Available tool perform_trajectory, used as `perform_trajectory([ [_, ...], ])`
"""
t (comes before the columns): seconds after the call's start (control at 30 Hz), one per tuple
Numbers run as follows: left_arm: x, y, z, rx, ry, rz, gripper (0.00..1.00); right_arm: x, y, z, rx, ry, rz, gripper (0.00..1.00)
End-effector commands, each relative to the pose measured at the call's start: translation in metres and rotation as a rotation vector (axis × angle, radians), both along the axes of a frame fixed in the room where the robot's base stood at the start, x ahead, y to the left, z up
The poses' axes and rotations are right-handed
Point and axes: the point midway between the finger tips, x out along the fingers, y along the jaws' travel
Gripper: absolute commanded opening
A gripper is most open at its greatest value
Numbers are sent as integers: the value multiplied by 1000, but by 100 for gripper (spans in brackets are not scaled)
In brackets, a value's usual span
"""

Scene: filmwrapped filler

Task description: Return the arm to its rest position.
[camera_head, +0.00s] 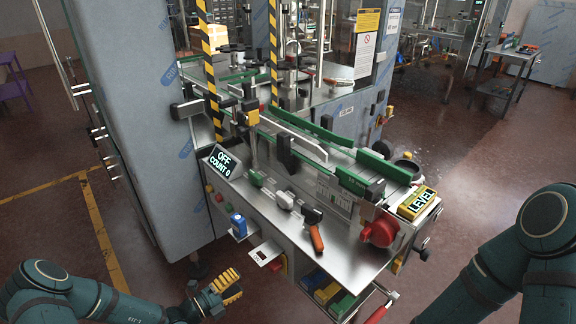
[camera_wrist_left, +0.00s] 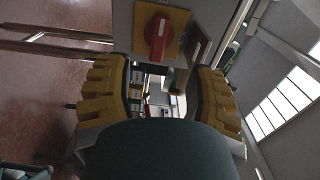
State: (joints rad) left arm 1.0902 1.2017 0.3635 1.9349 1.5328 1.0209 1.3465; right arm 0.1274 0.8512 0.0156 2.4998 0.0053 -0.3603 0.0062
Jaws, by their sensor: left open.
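My left gripper (camera_head: 228,288) is low in the head view, left of the machine's front edge and above the floor. Its yellow fingers point toward the machine. The left wrist view shows the same gripper (camera_wrist_left: 160,98) with its two yellow fingers wide apart and nothing held between them. My left arm (camera_head: 75,298) comes in from the lower left corner. My right arm (camera_head: 510,262) shows at the lower right, and its gripper is out of the picture.
The steel machine bench (camera_head: 335,245) carries a display (camera_head: 222,160), an orange-handled tool (camera_head: 315,236) and a red knob (camera_head: 381,231). Coloured bins (camera_head: 328,292) sit below. A grey cabinet (camera_head: 140,110) stands left. A red rotary switch (camera_wrist_left: 158,38) is ahead in the wrist view. Floor at left is clear.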

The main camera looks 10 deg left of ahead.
Motion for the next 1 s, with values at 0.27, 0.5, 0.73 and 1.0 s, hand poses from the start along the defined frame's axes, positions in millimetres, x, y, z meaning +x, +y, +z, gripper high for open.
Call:
perform_trajectory([
  [0.27,-40,-82,-6,314,-109,-379,55,0,0,0,0,0,0,0],
  [0.5,-146,-148,-33,979,-678,-1184,55,0,0,0,0,0,0,0],
  [0.73,-175,-136,-38,1439,-1587,-1768,55,0,0,0,0,0,0,0],
  [1.0,-155,-145,-11,-1268,1910,1497,55,0,0,0,0,0,0,0],
])
